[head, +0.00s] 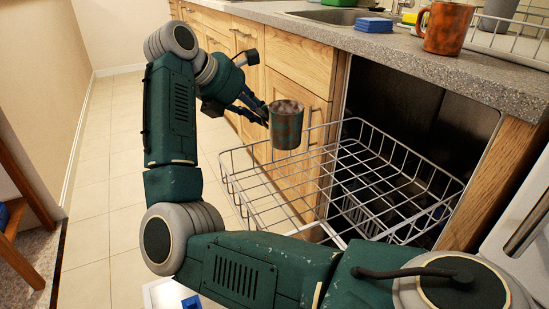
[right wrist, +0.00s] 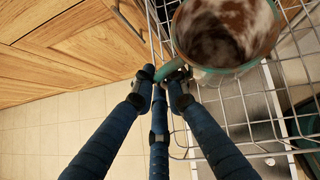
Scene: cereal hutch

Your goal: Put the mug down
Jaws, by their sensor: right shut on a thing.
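The mug (head: 286,128), mottled green and rusty brown, hangs upright in the air by the far side of the pulled-out wire rack (head: 222,165). My right gripper (head: 262,113) is shut on its handle side, at the mug's left. In the right wrist view the mug (right wrist: 228,35) shows at the top, its stained white and brown inside facing the camera. The fingertips (right wrist: 163,76) meet at its green handle. The wrist view shows rack wires behind and below the mug; I cannot tell the height between them. The left gripper is not in view.
The rack appears empty, in front of the open dishwasher (head: 400,105). A rusty orange mug (head: 447,27), blue sponges (head: 374,25) and a dish rack (head: 510,45) stand on the grey counter (head: 300,28). Wooden cabinets (head: 290,60) lie close behind the held mug. Tiled floor at left is clear.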

